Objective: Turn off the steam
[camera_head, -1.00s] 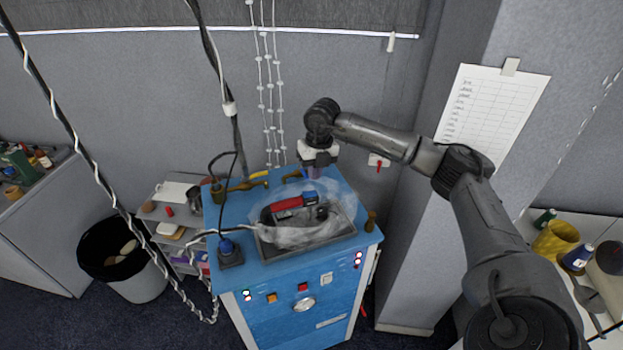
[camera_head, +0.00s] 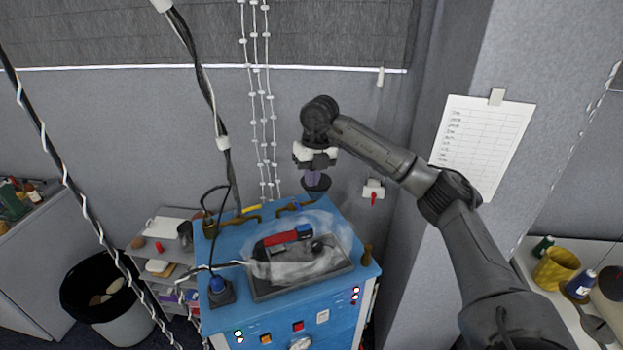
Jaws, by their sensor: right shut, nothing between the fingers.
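A blue steam station (camera_head: 225,262) stands against the grey wall. An iron with a red and blue handle (camera_head: 285,238) sits in the dark tray (camera_head: 262,293) on its top, wrapped in whitish vapour (camera_head: 335,232). Along the back edge are brass pipe fittings, one with a yellow lever (camera_head: 252,208) and one with a small blue part (camera_head: 296,204). My right gripper (camera_head: 317,184) points down, shut and empty, above the back edge, just right of the blue part. It appears apart from the fittings. My left gripper is out of view.
A red-handled wall switch (camera_head: 373,195) is right of my gripper. Hanging cables (camera_head: 218,120) run down at left, near a grey shelf (camera_head: 172,240) and a bin (camera_head: 120,320).

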